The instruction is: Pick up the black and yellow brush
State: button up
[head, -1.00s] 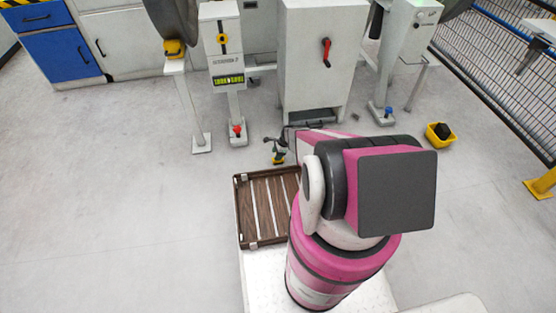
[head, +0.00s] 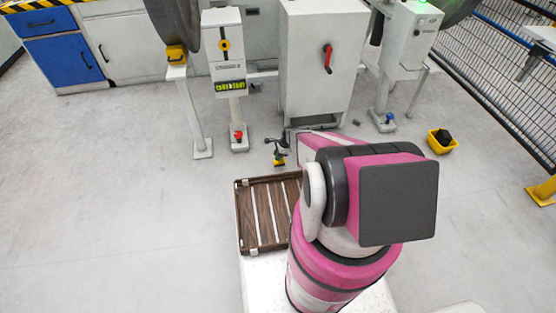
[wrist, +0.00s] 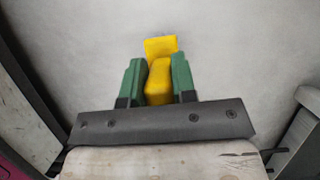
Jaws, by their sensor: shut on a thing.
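My gripper (head: 278,148) hangs over the floor in front of the grey cabinet in the head view, beyond the slatted tray. In the wrist view its two green fingers (wrist: 158,76) are shut on the brush (wrist: 159,82), one finger on each side. Only yellow parts of the brush show there: a narrow block between the fingers and a wider piece beyond the tips. In the head view the brush (head: 279,161) is a small yellow patch under the gripper. Its black part cannot be made out. I cannot tell whether it clears the floor.
A brown slatted tray (head: 240,215) lies beside my arm. A grey cabinet (head: 322,60) with a red handle and machine posts stand ahead. A yellow bin (head: 440,148) with a black thing in it is on the floor at right, near a mesh fence (head: 500,65). The left floor is clear.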

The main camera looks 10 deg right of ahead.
jog(key=s+a+r, duration=0.7)
jog(key=s, duration=0.2)
jog(key=shift+a+r, duration=0.15)
jog(key=shift+a, duration=0.1)
